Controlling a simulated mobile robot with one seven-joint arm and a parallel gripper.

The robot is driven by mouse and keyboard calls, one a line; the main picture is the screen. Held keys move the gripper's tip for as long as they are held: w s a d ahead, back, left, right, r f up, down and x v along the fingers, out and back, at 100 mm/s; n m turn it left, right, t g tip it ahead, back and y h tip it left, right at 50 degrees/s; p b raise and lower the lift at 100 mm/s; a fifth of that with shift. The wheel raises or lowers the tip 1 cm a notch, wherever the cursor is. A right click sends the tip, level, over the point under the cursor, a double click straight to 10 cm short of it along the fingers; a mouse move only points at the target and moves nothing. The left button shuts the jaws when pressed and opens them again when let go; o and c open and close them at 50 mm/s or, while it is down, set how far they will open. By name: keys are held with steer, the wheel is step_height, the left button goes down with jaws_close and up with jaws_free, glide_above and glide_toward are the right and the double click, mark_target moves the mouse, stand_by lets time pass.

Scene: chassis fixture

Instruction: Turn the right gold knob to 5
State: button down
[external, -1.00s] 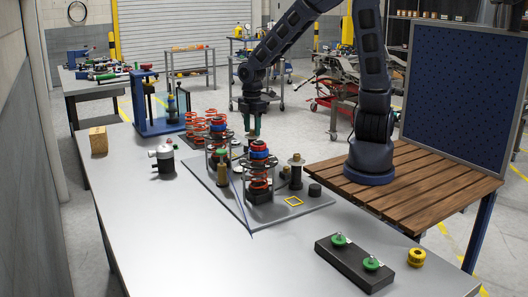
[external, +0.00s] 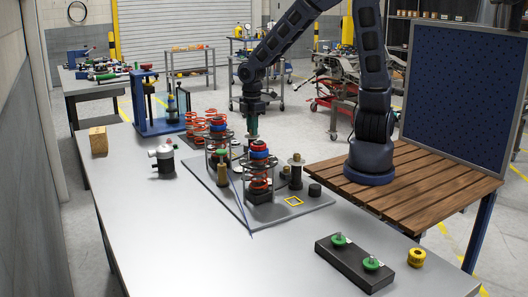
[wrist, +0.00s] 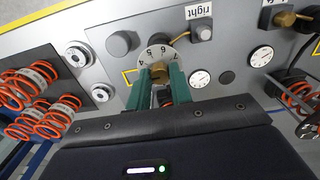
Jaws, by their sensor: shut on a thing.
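In the wrist view a gold knob (wrist: 160,74) sits at the middle of a pale round dial (wrist: 155,54), whose visible numbers include 5, 6 and 7. My gripper (wrist: 161,78) has its green fingers on either side of the knob, shut on it. The knob is partly hidden between the fingers, and its exact setting is unclear. In the external view my gripper (external: 252,134) points down behind the front spring assembly (external: 260,175), which hides the knob.
Orange springs (wrist: 27,100) stand at the left of the wrist view.

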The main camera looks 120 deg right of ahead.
steer(key=m, duration=1.3)
steer(key=shift+m, duration=0.4)
stand_by(0.4)
steer(key=c, duration=1.3)
jaws_free()
steer(key=shift+o, duration=0.2)
steer(key=shift+r, duration=0.1)
step_height(320, 180, up, 11)
steer(key=shift+a, duration=0.1)
